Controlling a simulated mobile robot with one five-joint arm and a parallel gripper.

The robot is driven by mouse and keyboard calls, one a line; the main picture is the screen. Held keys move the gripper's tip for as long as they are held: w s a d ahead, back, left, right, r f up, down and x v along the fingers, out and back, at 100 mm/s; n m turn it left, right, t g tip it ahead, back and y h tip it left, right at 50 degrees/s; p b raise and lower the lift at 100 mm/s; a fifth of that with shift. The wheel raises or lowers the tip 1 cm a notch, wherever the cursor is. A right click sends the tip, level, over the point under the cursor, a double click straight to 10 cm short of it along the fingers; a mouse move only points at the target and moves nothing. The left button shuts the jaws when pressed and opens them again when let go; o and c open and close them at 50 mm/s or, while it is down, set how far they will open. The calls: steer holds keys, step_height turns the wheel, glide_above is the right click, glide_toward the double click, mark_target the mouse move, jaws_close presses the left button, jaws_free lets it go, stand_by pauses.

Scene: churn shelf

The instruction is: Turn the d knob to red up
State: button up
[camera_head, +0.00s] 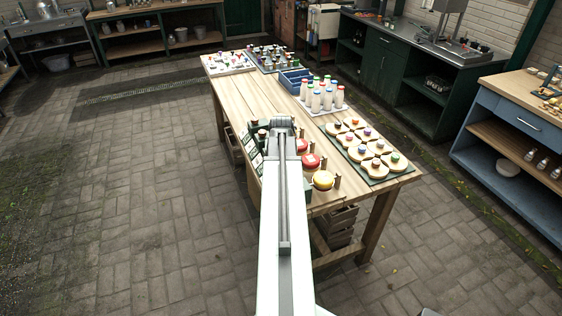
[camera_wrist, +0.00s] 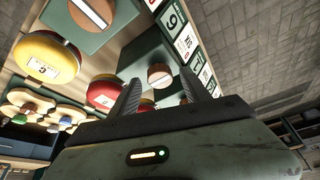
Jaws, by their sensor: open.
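In the wrist view a round knob (camera_wrist: 160,76) with a brown-red face and a pale bar across it sits on a dark green block, beyond my fingertips. A second knob (camera_wrist: 90,12) with a white bar is on another green block at the top left. Label cards, one (camera_wrist: 172,20) with a large character, run beside the blocks; I cannot tell which knob is d. My gripper (camera_wrist: 159,80) is open, its fingers apart on either side of the nearer knob in the picture; I see no contact. In the head view my arm hides most of the blocks.
Farther right are a board (camera_head: 378,179) with several knobbed pieces and a tray (camera_head: 337,109) of bottles. The bench's middle (camera_head: 247,98) is clear.

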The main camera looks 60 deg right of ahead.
steer(key=p+v, duration=0.6)
steer(key=v, duration=0.1)
steer(key=shift+r, duration=0.25)
steer(key=shift+s, duration=0.1)
